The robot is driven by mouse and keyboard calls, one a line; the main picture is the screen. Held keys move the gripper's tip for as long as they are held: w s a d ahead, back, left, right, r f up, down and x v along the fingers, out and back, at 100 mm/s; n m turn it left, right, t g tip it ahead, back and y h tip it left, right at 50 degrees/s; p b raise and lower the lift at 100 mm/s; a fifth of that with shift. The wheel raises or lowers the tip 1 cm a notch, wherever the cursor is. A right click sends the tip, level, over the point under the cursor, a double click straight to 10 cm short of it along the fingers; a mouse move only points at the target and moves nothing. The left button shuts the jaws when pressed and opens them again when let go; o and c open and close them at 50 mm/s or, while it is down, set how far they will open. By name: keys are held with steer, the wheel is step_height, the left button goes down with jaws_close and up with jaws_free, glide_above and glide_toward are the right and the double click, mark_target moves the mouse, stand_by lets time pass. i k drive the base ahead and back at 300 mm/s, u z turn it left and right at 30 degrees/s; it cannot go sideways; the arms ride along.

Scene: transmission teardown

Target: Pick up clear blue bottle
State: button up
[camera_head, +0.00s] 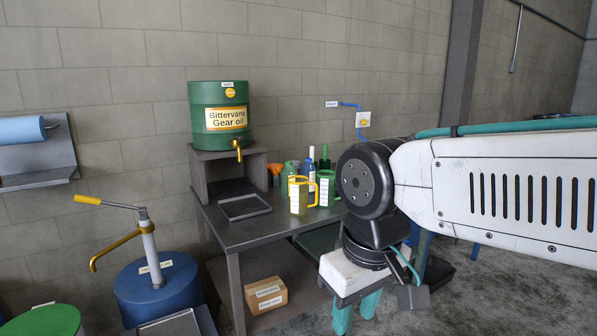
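A slim bottle with a blue body and pale top (311,158) stands upright among other containers on the dark table. It may be the clear blue bottle. Its lower part is hidden behind a yellow-handled measuring jug (299,197) and a green-handled one (326,190). My gripper (356,311) points down with two teal fingers, to the right of the table and lower than its top in the picture. The fingers are apart and nothing shows between them. My gripper is well away from the bottle.
The dark table (262,226) carries a green gear oil drum (219,114) on a stand, an orange funnel (275,170), and green bottles (324,157). A cardboard box (266,296) sits below. A blue drum with pump (157,289) stands front left.

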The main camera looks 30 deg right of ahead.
mark_target(308, 169)
steer(key=z, duration=0.7)
steer(key=i, duration=2.15)
steer(key=u, duration=0.8)
